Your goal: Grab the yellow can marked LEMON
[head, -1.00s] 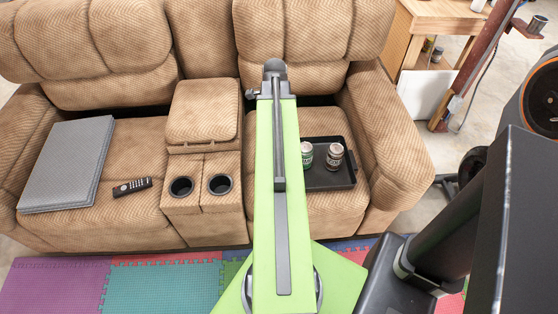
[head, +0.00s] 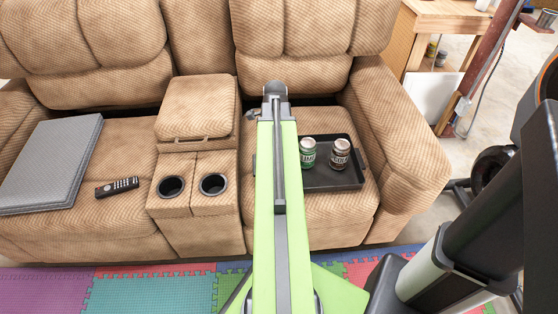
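I see no can that I can read as LEMON. Two cans stand upright on a black tray (head: 335,178) on the right seat of the recliner: a green-labelled can (head: 308,154) and a dark brown can (head: 340,155). Their lettering is too small to read surely. My gripper (head: 276,94) is at the far end of my green arm, in front of the right seat's backrest and to the left of the cans. Its fingers are hard to make out, and my arm hides part of the seat and the tray's left end.
A centre console with two cup holders (head: 213,184) divides the recliner. A remote (head: 117,187) and a grey folded pad (head: 52,163) lie on the left seat. A wooden bench (head: 450,22) with small containers (head: 440,58) below stands at back right. Foam mats (head: 165,289) cover the floor in front.

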